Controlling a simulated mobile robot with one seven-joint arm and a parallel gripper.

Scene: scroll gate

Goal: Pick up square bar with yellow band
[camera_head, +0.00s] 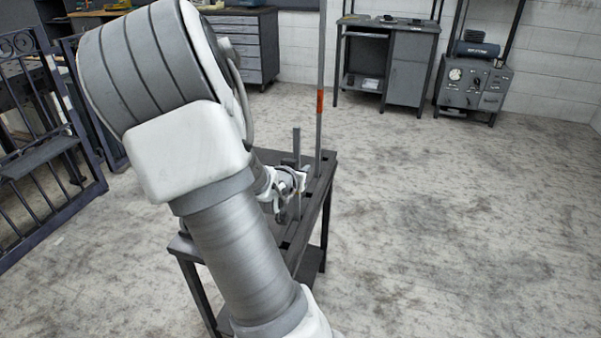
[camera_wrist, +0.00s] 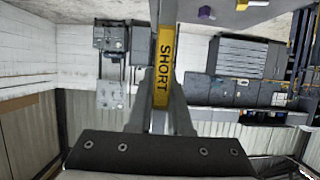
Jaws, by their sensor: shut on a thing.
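The square bar with the yellow band (camera_wrist: 163,66) runs lengthwise through the wrist view; its yellow band reads "SHORT". My gripper (camera_wrist: 161,112) is shut on this bar, one finger on each side of it. In the head view, my gripper (camera_head: 290,184) is at a short upright grey bar (camera_head: 297,148) over a narrow dark table (camera_head: 325,172). The yellow band cannot be seen there. My arm hides much of the table, and I cannot tell whether the bar's lower end touches it.
A tall upright bar with an orange-red band (camera_head: 319,102) stands at the table's far end, close to my gripper. A dark metal gate (camera_head: 45,150) stands at left. Cabinets (camera_head: 410,65) line the back wall. The floor at right is clear.

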